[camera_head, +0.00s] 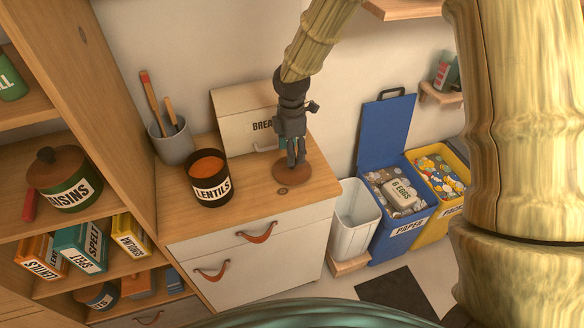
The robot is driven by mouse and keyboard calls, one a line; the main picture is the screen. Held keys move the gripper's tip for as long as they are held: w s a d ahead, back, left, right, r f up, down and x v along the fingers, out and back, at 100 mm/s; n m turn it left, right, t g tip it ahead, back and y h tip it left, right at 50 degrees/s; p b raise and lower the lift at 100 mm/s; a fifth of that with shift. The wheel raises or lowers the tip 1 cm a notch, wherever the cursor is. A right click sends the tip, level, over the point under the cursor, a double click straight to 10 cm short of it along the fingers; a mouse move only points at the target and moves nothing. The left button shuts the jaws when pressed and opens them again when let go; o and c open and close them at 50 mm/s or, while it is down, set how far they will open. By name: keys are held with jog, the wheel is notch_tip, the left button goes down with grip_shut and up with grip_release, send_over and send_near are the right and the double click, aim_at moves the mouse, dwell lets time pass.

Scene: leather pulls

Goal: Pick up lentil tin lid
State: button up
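The lentil tin lid (305,176) is a round brown disc lying flat near the right end of the wooden counter. My gripper (293,162) points straight down just above the lid, and its fingertips cover the lid's middle. The fingers look close together, but I cannot tell whether they are shut or touch the lid. Any knob on the lid is hidden. The lentil tin (212,196) is black with a white LENTILS label. It stands uncovered to the left of the lid, showing orange contents.
A bread box (235,115) stands behind my gripper. A grey pot (172,147) with utensils is at the back left. Shelves with a raisins tin (68,198) are at left. Blue (383,133) and yellow (428,229) bins stand right. The counter's front is clear.

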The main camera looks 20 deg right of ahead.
jog(key=shift+s+f+p, duration=0.15)
jog(key=shift+f+p, duration=0.8)
jog(key=shift+f, duration=1.45)
jog(key=c, duration=1.1)
